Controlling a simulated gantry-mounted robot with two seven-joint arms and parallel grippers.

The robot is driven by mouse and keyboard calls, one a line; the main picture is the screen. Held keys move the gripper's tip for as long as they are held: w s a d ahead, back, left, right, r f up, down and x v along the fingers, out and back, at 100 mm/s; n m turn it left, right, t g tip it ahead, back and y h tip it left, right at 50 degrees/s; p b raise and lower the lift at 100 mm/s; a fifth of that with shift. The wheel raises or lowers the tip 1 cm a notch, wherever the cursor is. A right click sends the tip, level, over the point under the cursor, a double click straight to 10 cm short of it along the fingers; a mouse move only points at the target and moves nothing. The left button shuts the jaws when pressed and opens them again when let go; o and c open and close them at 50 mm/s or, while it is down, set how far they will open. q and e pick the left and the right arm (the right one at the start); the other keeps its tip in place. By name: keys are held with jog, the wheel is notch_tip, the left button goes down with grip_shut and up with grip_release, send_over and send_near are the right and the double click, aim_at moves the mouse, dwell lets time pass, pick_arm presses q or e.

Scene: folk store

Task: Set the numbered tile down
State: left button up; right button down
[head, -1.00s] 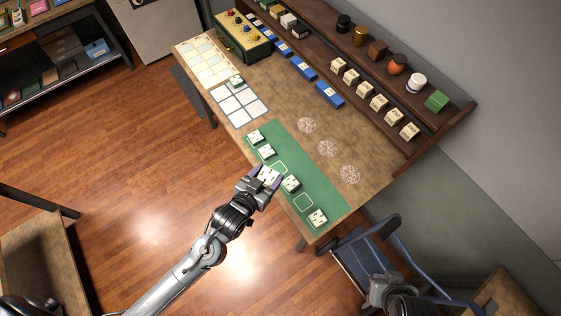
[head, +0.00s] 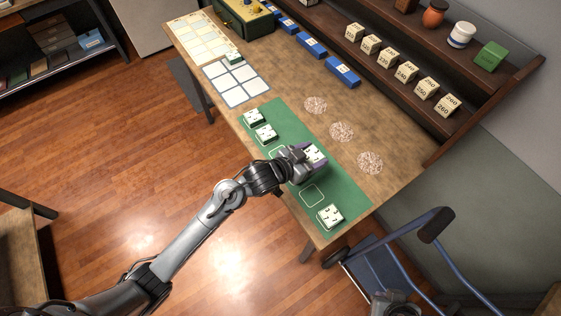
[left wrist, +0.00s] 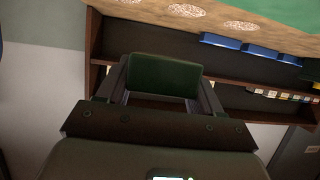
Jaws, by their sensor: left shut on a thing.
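My left gripper (head: 306,160) is shut on a numbered tile (head: 314,153) with a pale, marked face, above the green mat (head: 346,190). In the left wrist view the tile (left wrist: 165,75) shows a dark green side between the two fingers. I cannot read its marks. Two tiles (head: 265,133) lie at the mat's far left end and one tile (head: 330,216) at its near right end. A white outlined slot (head: 313,195) on the mat is bare; another outline (head: 277,153) is partly behind my gripper. My right gripper (head: 390,304) shows only partly at the bottom edge.
Three round speckled patches (head: 341,131) lie on the wooden table (head: 290,85) behind the mat. Blue blocks (head: 342,72) line the shelf's foot. Numbered blocks (head: 406,72) stand on the shelf. A white grid (head: 236,83) lies left, and a blue cart (head: 390,255) stands right.

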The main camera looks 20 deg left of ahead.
pick_arm(q)
jog(key=shift+w+r+b, duration=0.15)
jog(key=shift+w+b, duration=0.35)
jog(key=shift+w, duration=0.1)
pick_arm(e)
jog(key=shift+f, duration=0.9)
pick_arm(q)
jog(key=w+a+f, duration=0.1)
jog(key=a+f, duration=0.1)
jog(key=a, duration=0.1)
jog(key=w+a+f, duration=0.1)
jog(key=a+f, duration=0.1)
jog(key=a, duration=0.2)
jog(key=w+a+f, duration=0.1)
jog(key=a+f, duration=0.2)
jog(key=a, duration=0.1)
jog(key=shift+a+b, duration=0.1)
jog(key=shift+b, duration=0.3)
notch_tip(320, 180, down, 2)
jog(key=shift+f, duration=0.8)
pick_arm(e)
jog(key=shift+f, duration=0.3)
